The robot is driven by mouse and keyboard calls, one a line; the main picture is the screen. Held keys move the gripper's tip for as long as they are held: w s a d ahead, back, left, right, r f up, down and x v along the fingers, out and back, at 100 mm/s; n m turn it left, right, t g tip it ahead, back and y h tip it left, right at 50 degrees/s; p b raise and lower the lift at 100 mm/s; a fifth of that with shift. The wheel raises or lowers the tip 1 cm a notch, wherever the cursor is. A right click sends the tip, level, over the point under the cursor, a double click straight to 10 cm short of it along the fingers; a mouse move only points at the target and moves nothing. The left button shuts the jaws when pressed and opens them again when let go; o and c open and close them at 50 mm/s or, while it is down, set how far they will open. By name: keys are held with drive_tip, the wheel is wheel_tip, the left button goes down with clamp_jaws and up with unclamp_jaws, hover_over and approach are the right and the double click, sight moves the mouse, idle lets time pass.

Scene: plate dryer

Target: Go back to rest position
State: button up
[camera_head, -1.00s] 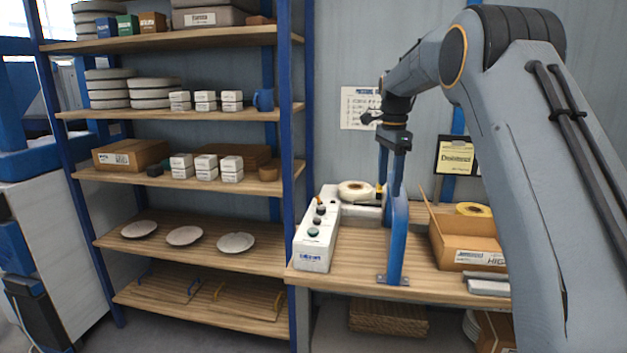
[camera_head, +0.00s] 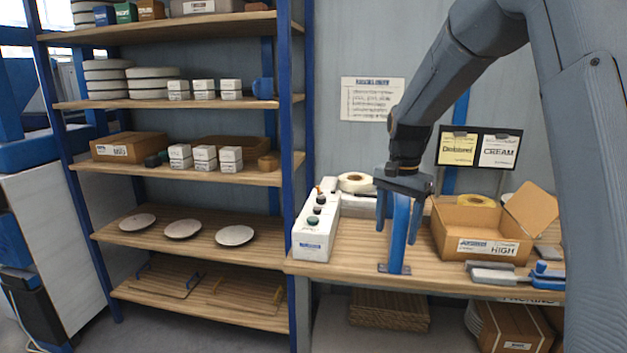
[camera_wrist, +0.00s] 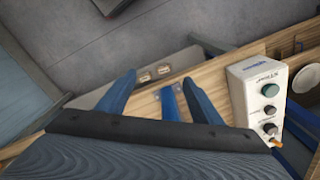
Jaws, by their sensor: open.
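My gripper (camera_head: 398,222) hangs fingers down over the wooden workbench (camera_head: 355,245), its two blue fingers apart and nothing held between them. In the head view it overlaps a blue upright post (camera_head: 399,245) fixed to the bench; I cannot tell whether they touch. In the wrist view the open fingers (camera_wrist: 161,92) spread on either side of the blue post's base (camera_wrist: 170,104), seen below. The three plates (camera_head: 183,229) lie flat in a row on a lower shelf at left.
A white control box (camera_head: 317,236) with several buttons stands left of the post. An open cardboard box (camera_head: 487,246) and grey and blue tools (camera_head: 495,274) lie at right. A blue-framed rack (camera_head: 289,180) stands beside the bench. Bare bench shows before the control box and post.

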drive_tip(key=s+f+n+b, duration=0.2)
drive_tip(key=s+f+n, duration=0.2)
drive_tip(key=s+f, duration=0.3)
drive_tip(key=s+f+n+b, duration=0.2)
drive_tip(key=s+f, duration=0.6)
drive_tip(key=s, duration=0.9)
drive_tip(key=n, duration=0.2)
drive_tip(key=shift+s+a+n+b, duration=0.25)
drive_tip(key=shift+a+n+b, duration=0.1)
drive_tip(key=shift+n+b, duration=0.05)
